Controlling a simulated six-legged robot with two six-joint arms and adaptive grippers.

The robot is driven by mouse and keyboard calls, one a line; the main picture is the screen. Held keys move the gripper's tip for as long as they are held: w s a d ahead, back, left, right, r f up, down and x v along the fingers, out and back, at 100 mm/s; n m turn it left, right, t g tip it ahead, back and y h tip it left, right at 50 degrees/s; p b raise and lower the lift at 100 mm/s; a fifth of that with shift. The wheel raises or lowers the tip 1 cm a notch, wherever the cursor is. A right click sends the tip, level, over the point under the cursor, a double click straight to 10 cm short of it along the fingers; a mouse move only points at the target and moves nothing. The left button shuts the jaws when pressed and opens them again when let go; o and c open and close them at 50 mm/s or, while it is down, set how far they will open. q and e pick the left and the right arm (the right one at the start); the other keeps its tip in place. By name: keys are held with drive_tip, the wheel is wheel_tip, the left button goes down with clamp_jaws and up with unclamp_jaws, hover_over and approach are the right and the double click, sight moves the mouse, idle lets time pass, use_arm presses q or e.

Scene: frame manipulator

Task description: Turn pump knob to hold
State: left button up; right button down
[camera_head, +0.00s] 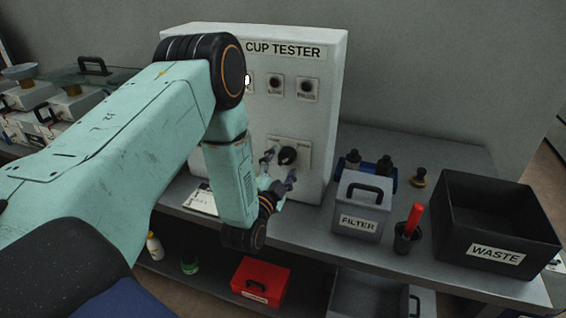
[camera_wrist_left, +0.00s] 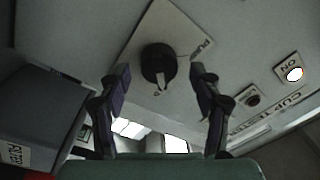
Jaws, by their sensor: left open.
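The pump knob (camera_head: 287,156) is a round black knob on a light plate low on the front of the white cup tester (camera_head: 318,130). My left gripper (camera_head: 280,168) is open in front of the knob. In the left wrist view its two fingers (camera_wrist_left: 160,78) stand one on each side of the knob, apart from it, with visible gaps. My right gripper is not in view.
A grey FILTER box (camera_head: 361,207), a black cup with a red handle (camera_head: 408,236) and a black WASTE bin (camera_head: 497,222) stand on the bench to the right. A red box (camera_head: 260,283) is on the shelf below. A lit ON button (camera_wrist_left: 294,73) is on the tester.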

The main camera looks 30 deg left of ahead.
use_arm(q)
drive_tip(key=v, duration=0.6)
drive_tip(key=shift+s, duration=0.2)
drive_tip(key=shift+d, duration=0.1)
drive_tip(key=f+n+g, duration=0.1)
drive_tip(key=f, duration=0.1)
drive_tip(key=s+d+f+n+g, duration=0.1)
drive_tip(key=f, duration=0.2)
drive_tip(key=s+f+n+g+h, duration=0.1)
drive_tip(key=f+g, duration=0.1)
drive_tip(key=shift+s+d+f+n, duration=0.1)
drive_tip(key=shift+d+f+n, duration=0.2)
drive_tip(key=shift+n, duration=0.1)
drive_tip(key=s+d+f+n+g+h+b, duration=0.1)
drive_tip(key=s+d+f+g+b, duration=0.2)
drive_tip(key=s+f, duration=0.5)
drive_tip(key=s+d+f+n+g+h+b, duration=0.1)
drive_tip(key=s+d+f+n+g+b, duration=0.1)
drive_tip(key=s+f+g+b, duration=0.3)
drive_tip(key=s+d+f+n+g+h+b, duration=0.1)
drive_tip(key=s+d+f+g+b, duration=0.3)
drive_tip(key=s+f, duration=0.7)
drive_tip(key=s+g, duration=0.2)
drive_tip(key=s, duration=0.4)
drive_tip(key=shift+d+f, duration=0.35)
